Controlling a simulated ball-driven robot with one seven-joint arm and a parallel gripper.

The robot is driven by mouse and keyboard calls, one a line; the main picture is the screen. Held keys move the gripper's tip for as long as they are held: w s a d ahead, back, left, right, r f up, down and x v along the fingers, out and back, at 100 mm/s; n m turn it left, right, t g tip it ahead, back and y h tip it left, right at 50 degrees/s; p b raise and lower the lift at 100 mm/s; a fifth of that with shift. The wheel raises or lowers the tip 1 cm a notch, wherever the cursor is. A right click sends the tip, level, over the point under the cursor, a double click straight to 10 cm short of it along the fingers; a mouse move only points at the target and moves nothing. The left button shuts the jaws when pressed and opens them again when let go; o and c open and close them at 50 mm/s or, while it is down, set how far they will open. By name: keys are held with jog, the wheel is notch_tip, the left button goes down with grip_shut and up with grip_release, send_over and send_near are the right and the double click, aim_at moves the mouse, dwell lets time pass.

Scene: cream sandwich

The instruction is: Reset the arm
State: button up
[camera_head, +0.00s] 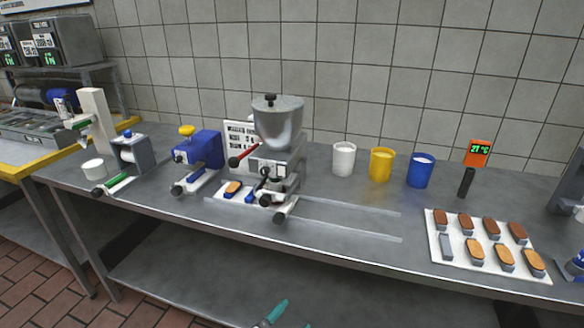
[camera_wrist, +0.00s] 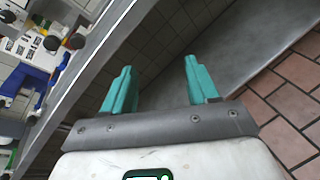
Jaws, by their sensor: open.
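My gripper (camera_head: 272,314) shows only partly at the bottom edge of the head view, in front of the counter and below its top. In the wrist view, its two teal fingers (camera_wrist: 160,90) stand apart with nothing between them. The rest of my arm is out of the head view.
The steel counter (camera_head: 340,262) holds a grey hopper machine (camera_head: 278,125), a blue machine (camera_head: 205,150), white (camera_head: 343,160), yellow (camera_head: 381,165) and blue (camera_head: 420,171) cups, and a white tray (camera_head: 440,268) of several biscuits. The counter's front edge lies close to my gripper. A lower shelf (camera_head: 200,270) is empty.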

jog(key=s+d+f+m+g, duration=0.3)
jog(key=s+d+m, duration=0.1)
jog(key=d, duration=0.3)
jog(key=s+d+f+m+g+y+p, duration=0.1)
jog(key=s+d+f+m+g, duration=0.2)
jog(key=d, duration=0.4)
jog(key=s+d+f+m+g, duration=0.2)
jog(key=s+d+f+m, duration=0.15)
jog(key=d+m, duration=0.3)
jog(key=s+d+m+g+y, duration=0.2)
jog(key=s+m, duration=0.3)
jog(key=s, duration=0.4)
jog(key=s+d+r+m+g+y+p, duration=0.1)
jog(key=s+d+m+y, duration=0.3)
jog(key=s, duration=0.5)
jog(key=shift+s+d+m+g, duration=0.4)
jog(key=shift+d+m, duration=0.3)
jog(key=shift+m, duration=0.25)
